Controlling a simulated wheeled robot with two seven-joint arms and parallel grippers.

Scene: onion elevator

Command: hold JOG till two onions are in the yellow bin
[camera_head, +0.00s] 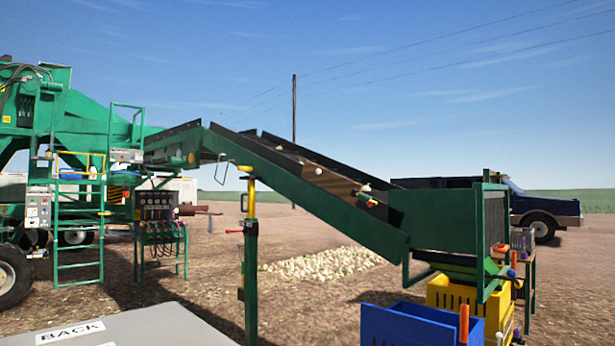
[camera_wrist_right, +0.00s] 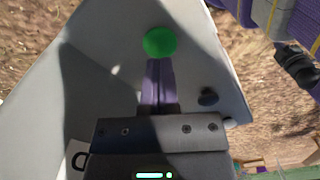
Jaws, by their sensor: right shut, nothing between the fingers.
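In the right wrist view, a round green button (camera_wrist_right: 160,42) sits on a pale grey panel (camera_wrist_right: 105,75). My right gripper (camera_wrist_right: 158,63) is shut, with empty purple fingers, and its tips are at the button's lower edge. I cannot tell whether they press it. No JOG label is readable. In the head view, the yellow bin (camera_head: 447,293) stands under the green hopper (camera_head: 445,219) at the right; its inside is hidden. A few pale onions (camera_head: 318,170) lie on the sloping elevator belt (camera_head: 335,185). My left gripper is out of view.
A dark knob (camera_wrist_right: 208,97) is beside the green button. A blue bin (camera_head: 405,328) stands in front of the yellow bin. A grey panel labelled BACK (camera_head: 125,334) fills the lower left. An onion pile (camera_head: 325,264) lies on the ground behind the elevator. A dark truck (camera_head: 543,208) is parked behind.

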